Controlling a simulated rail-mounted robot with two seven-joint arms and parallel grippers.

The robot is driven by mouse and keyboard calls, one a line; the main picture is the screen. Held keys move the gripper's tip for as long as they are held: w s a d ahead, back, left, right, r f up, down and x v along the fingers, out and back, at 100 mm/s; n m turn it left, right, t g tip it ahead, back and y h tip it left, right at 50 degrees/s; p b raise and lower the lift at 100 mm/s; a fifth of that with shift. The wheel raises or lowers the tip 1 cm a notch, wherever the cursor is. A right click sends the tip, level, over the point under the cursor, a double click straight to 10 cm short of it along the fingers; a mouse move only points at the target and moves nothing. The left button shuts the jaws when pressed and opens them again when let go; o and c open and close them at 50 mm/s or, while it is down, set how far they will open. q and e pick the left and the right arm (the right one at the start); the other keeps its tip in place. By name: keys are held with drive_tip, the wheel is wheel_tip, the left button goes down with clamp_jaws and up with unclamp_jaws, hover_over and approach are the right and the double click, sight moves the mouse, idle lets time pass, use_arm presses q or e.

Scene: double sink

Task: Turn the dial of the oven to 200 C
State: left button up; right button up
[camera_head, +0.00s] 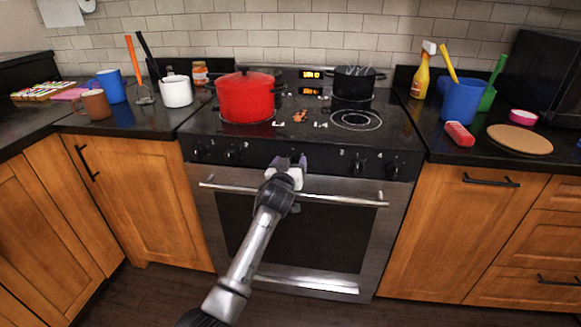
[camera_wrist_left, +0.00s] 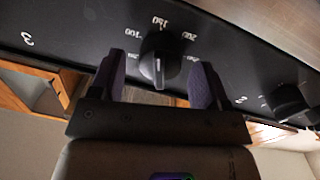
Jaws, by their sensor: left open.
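The oven (camera_head: 345,230) stands in the middle of the head view, with a black control panel above its door handle. The temperature dial (camera_wrist_left: 158,56) is a black round knob with a light pointer line. In the left wrist view, numbers ring it, including 100 and 200, and the pointer line faces down the picture, away from the numbers at the top. My left gripper (camera_head: 288,162) is at the panel's centre, open. Its purple fingers (camera_wrist_left: 161,75) stand on either side of the dial, with gaps visible. In the head view the gripper mostly hides the dial. My right gripper is not in view.
Burner knobs (camera_head: 232,155) flank the dial on the panel. The door handle (camera_head: 345,200) runs just below. A red pot (camera_head: 246,97) and a dark pot (camera_head: 353,85) stand on the cooktop. Counters with cups and utensils lie on both sides.

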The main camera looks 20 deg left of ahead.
use_arm(q)
drive_tip(key=shift+w, duration=0.15)
drive_tip(key=shift+c, duration=0.3)
drive_tip(key=c, duration=0.9)
drive_tip(key=shift+o, duration=0.2)
drive_tip(key=m+p, duration=0.6)
drive_tip(key=p, duration=0.1)
drive_tip(key=shift+d+r, duration=0.1)
drive_tip(key=shift+r, duration=0.1)
drive_tip(key=shift+f+m+g+p, duration=0.15)
drive_tip(key=shift+m+p, duration=0.15)
drive_tip(key=shift+m, duration=0.6)
drive_tip(key=shift+m+g+p, duration=0.15)
drive_tip(key=shift+m+p, duration=0.15)
drive_tip(key=shift+m, duration=0.6)
